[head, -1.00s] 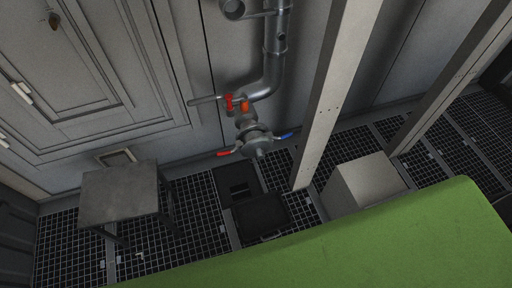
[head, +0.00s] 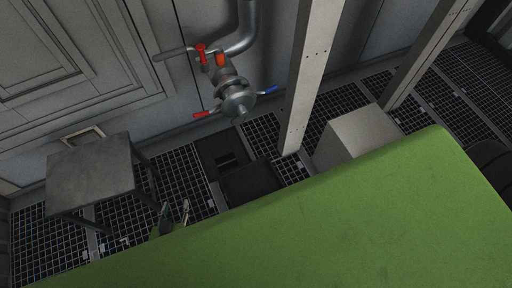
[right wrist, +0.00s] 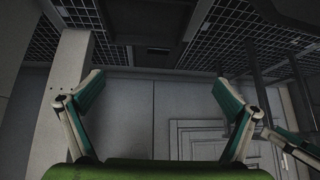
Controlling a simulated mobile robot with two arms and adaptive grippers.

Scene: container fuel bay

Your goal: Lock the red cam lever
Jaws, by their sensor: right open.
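The red cam lever (head: 205,114) sticks out to the left of the grey coupling (head: 236,97) at the lower end of the wall pipe. A blue lever (head: 268,90) sticks out on the coupling's right side. My left gripper (head: 175,211) shows only by its fingertips, low over the floor grating, below the red lever and apart from it. The fingertips look spread with nothing between them. My right gripper (right wrist: 158,82) is wide open and empty in the right wrist view. It is not visible in the head view.
A red valve handle (head: 202,54) sits higher on the pipe (head: 239,38). A grey table (head: 90,175) stands at left. A steel post (head: 306,80) and pale box (head: 352,138) stand right of the coupling. Dark boxes (head: 249,181) lie on the floor below.

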